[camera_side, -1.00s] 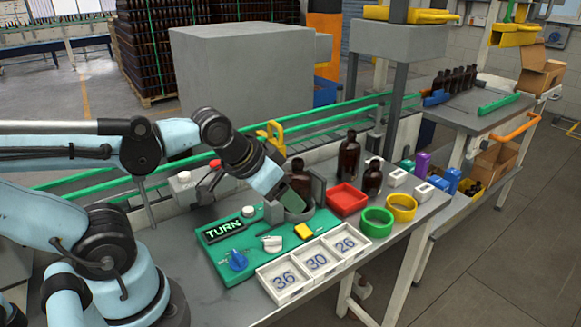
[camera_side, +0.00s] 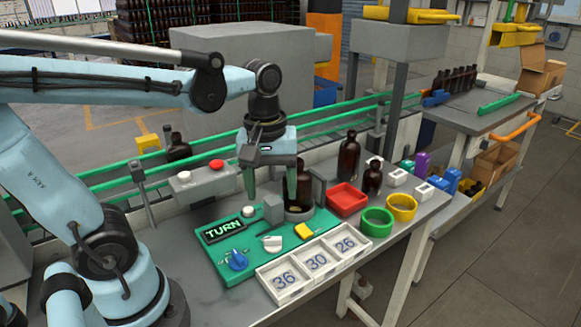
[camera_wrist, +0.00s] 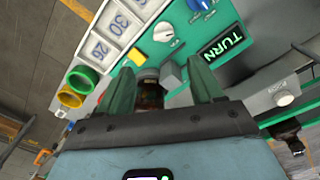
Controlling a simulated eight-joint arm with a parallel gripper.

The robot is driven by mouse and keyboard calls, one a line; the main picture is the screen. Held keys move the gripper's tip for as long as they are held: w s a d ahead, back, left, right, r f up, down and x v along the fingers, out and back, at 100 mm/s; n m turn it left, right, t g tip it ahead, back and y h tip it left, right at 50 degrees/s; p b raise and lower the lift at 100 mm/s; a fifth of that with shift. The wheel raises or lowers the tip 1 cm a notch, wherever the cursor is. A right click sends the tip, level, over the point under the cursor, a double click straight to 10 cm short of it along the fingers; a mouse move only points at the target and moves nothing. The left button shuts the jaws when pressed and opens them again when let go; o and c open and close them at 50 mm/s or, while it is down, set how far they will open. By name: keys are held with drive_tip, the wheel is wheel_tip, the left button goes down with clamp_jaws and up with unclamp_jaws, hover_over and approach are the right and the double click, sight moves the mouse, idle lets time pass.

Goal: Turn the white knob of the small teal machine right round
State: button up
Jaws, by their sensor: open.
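The teal machine (camera_side: 230,275) lies on the bench, with a lit TURN sign (camera_side: 222,231) at its left. Its white knob (camera_side: 271,243) sits near the middle and also shows at the top of the wrist view (camera_wrist: 165,32). My gripper (camera_side: 272,198) points down, fingers apart, above and behind the knob and clear of it. In the wrist view my gripper (camera_wrist: 160,65) has a dark bottle (camera_wrist: 150,92) showing between its fingers. In the side view the bottle (camera_side: 305,190) stands in a grey holder beside the right finger; contact cannot be told.
A blue knob (camera_side: 236,260), yellow block (camera_side: 304,231) and white button (camera_side: 248,211) share the teal panel. Numbered white trays (camera_side: 262,284) lie in front. A red tray (camera_side: 347,199), green ring (camera_side: 376,222) and brown bottles stand at right. A green-railed conveyor runs behind.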

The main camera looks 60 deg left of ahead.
sight(273, 238)
drive_tip(key=shift+n+g, duration=0.3)
drive_tip(key=shift+n, duration=0.2)
drive_tip(key=shift+f, duration=5.95)
drive_tip(key=shift+c, duration=0.5)
drive_tip(key=c, duration=1)
